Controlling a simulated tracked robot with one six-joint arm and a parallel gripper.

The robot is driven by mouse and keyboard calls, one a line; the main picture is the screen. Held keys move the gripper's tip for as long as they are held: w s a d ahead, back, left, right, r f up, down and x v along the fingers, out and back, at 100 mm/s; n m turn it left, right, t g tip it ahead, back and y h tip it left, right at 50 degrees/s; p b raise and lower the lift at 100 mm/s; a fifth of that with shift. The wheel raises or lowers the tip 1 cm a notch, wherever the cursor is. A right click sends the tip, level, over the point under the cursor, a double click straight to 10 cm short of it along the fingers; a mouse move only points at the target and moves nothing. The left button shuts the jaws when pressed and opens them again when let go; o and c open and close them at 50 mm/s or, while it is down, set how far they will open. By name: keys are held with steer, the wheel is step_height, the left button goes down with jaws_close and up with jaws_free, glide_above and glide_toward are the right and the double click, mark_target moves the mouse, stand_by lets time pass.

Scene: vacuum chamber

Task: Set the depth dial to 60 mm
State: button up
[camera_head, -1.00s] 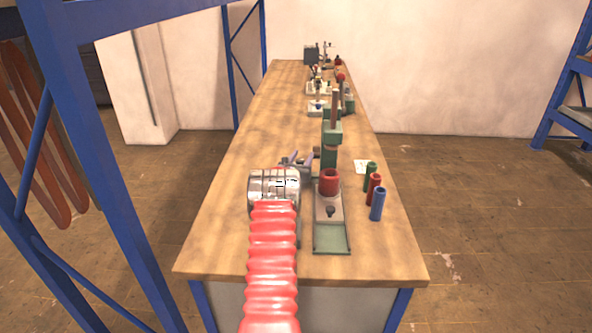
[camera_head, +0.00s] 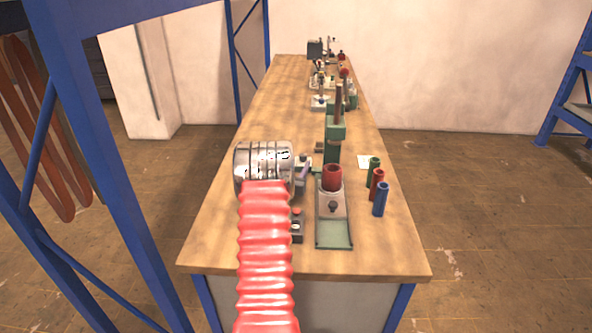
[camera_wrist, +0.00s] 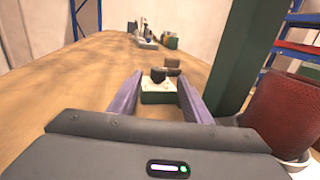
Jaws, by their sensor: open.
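In the wrist view a small dark round knob (camera_wrist: 158,75) stands on a pale-topped green block (camera_wrist: 158,93), seen between my fingers. It looks like the depth dial, but no scale or number is readable. My gripper (camera_wrist: 160,80) has two purple fingers spread apart with nothing held; I cannot tell whether they touch the knob. In the head view my gripper (camera_head: 307,168) is left of the green press column (camera_head: 333,140). The dial cannot be made out there.
A red cylinder (camera_head: 332,177) sits on the press base beside my gripper, close on the right in the wrist view (camera_wrist: 290,110). Green (camera_head: 374,170), red (camera_head: 377,184) and blue (camera_head: 381,199) cylinders stand farther right. A red-buttoned box (camera_head: 296,222) is nearer. The bench's left side is clear.

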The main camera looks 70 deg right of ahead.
steer(key=shift+a, duration=1)
steer(key=shift+w, duration=0.1)
steer(key=shift+w+d+r+g, duration=0.2)
steer(key=shift+w+g, duration=0.1)
steer(key=shift+w, duration=0.05)
steer(key=w+m+g, duration=0.1)
steer(key=g, duration=0.1)
steer(key=w+r+m+g, duration=0.1)
steer(key=w+m+g, duration=0.1)
steer(key=shift+w+r, duration=0.15)
steer(key=w+a+m+g+y, duration=0.1)
steer(key=w+g, duration=0.1)
steer(key=w+a+f+m+g+y, duration=0.1)
steer(key=a, duration=0.1)
steer(key=shift+w+f+m+g, duration=0.15)
steer(key=shift+w+m+g, duration=0.15)
steer(key=shift+w+g, duration=0.1)
steer(key=shift+w+a+f+g+y, duration=0.25)
steer(key=shift+a+g+y, duration=0.15)
steer(key=shift+a+y, duration=0.1)
steer(key=shift+d, duration=0.1)
